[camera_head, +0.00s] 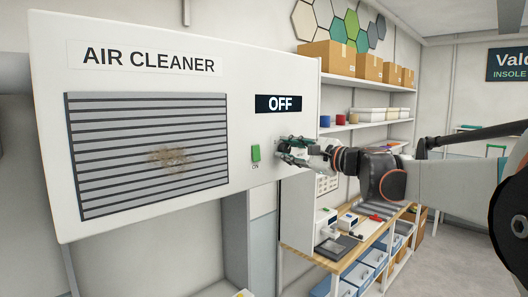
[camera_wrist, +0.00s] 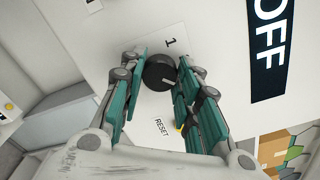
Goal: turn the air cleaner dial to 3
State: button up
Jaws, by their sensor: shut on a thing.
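The air cleaner (camera_head: 245,70) is a large white box on the left in the head view. Its display (camera_head: 280,104) reads OFF. In the wrist view its dial (camera_wrist: 159,72) is a black round knob, with a "1" and the word RESET on the panel near it. My gripper (camera_wrist: 160,80) has its teal fingers on both sides of the dial and is shut on it. In the head view my gripper (camera_head: 290,152) is at the panel's right part and hides the dial. The "3" mark cannot be made out.
A green ON switch (camera_head: 255,153) sits left of my gripper on the panel. A slatted grille (camera_head: 150,150) with a brown dust patch is further left. Shelves with cardboard boxes (camera_head: 327,58) and a workbench (camera_head: 345,255) stand behind, right of the air cleaner.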

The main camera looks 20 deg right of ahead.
jog(key=shift+f, duration=0.15)
dwell(0.3)
jog(key=o, duration=1.1)
jog(key=shift+d, duration=0.1)
